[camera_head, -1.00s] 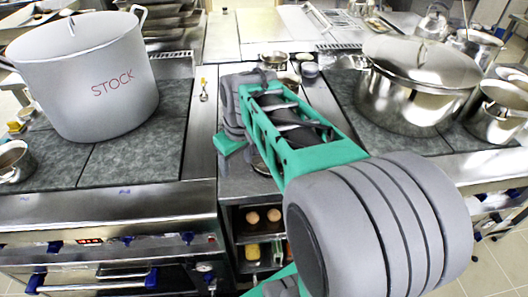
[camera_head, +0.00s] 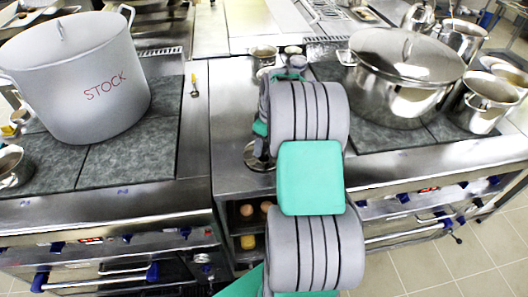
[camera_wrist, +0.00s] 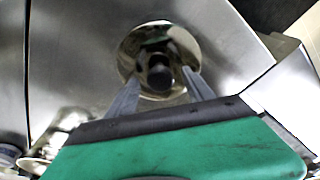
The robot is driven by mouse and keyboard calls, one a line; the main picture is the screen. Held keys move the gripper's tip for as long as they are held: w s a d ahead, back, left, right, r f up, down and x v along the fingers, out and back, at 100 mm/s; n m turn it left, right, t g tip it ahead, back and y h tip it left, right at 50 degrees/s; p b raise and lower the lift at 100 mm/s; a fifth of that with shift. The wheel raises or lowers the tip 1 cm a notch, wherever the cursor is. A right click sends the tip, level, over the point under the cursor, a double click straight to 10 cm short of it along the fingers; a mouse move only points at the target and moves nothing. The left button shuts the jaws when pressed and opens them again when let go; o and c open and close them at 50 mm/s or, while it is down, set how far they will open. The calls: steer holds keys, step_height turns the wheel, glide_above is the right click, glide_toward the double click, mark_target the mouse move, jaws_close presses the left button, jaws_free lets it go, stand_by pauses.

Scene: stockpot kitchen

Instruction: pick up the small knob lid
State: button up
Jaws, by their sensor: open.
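The small knob lid (camera_wrist: 128,58) is a round, shiny metal disc with a dark knob (camera_wrist: 160,72) at its middle. It lies on the steel counter. In the head view part of the lid (camera_head: 256,163) shows just left of my arm, which hides the rest. My gripper (camera_wrist: 161,78) is open in the wrist view. Its two fingers point at the lid, one on each side of the knob in the picture. The jaws are empty, and I cannot tell how high they are above the lid. My arm hides the fingers in the head view.
A large grey stockpot (camera_head: 92,90) stands on the left stove. A lidded steel pot (camera_head: 395,95) stands on the right stove. A small steel pot (camera_head: 264,53) sits at the counter's back. A spoon-like utensil (camera_head: 194,86) lies left of my arm. Shelves hold food below the counter.

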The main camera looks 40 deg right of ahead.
jaws_close()
stand_by(0.6)
steer(key=shift+r, duration=0.1)
